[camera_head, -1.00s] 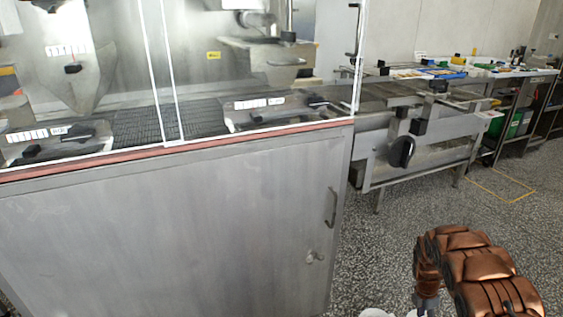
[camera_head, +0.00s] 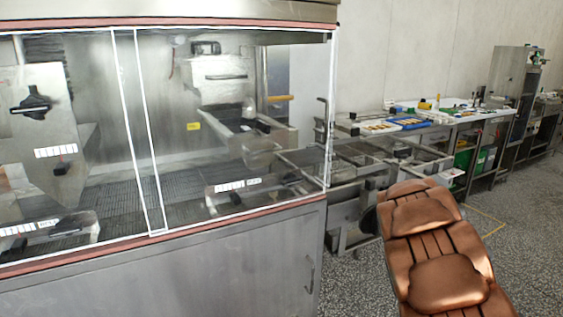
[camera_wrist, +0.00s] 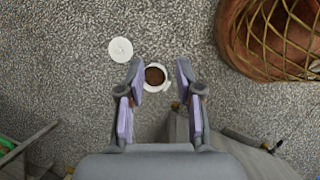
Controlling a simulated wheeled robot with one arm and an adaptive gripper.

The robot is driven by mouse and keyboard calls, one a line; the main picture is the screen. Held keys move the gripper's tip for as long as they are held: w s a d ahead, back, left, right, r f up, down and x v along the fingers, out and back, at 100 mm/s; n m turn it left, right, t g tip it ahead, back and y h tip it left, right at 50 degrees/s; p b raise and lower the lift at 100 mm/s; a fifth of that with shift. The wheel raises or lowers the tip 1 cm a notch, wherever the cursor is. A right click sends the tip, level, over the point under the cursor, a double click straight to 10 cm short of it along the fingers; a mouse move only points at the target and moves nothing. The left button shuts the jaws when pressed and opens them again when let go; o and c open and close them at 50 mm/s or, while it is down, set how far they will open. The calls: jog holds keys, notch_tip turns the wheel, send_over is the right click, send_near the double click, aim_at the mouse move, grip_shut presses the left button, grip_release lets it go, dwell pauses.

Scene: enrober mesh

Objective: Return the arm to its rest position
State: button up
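My gripper (camera_wrist: 160,65) shows in the wrist view with its two fingers spread apart and nothing gripped between them. Beyond the fingertips, in the gap between them, is a white cup (camera_wrist: 147,87) with dark brown contents. I cannot tell how far below the fingers it is. The gripper itself does not show in the head view.
A glass-fronted steel enrober (camera_head: 200,275) fills the left. A steel conveyor frame (camera_head: 345,212) and a bench with trays (camera_head: 410,123) run along the wall. A white disc (camera_wrist: 120,49) lies left of the cup. Speckled floor (camera_head: 535,220) is open at right.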

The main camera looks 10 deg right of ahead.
jog(key=s+a+r+m+p, duration=0.5)
jog(key=a+r, duration=0.4)
jog(key=r, duration=0.4)
jog(key=s+a+r+m+y+p, duration=0.2)
jog(key=s+a+r+p, duration=0.3)
jog(key=s+a+r, duration=0.2)
jog(key=s+a+r+m+y+p, duration=0.1)
jog(key=s+a+r+p, duration=0.4)
jog(key=s+a, duration=0.7)
notch_tip(320, 180, up, 3)
jog(key=shift+s+f+m+t+y, duration=0.15)
jog(key=shift+s+m+t+y, duration=0.25)
jog(key=shift+s, duration=0.5)
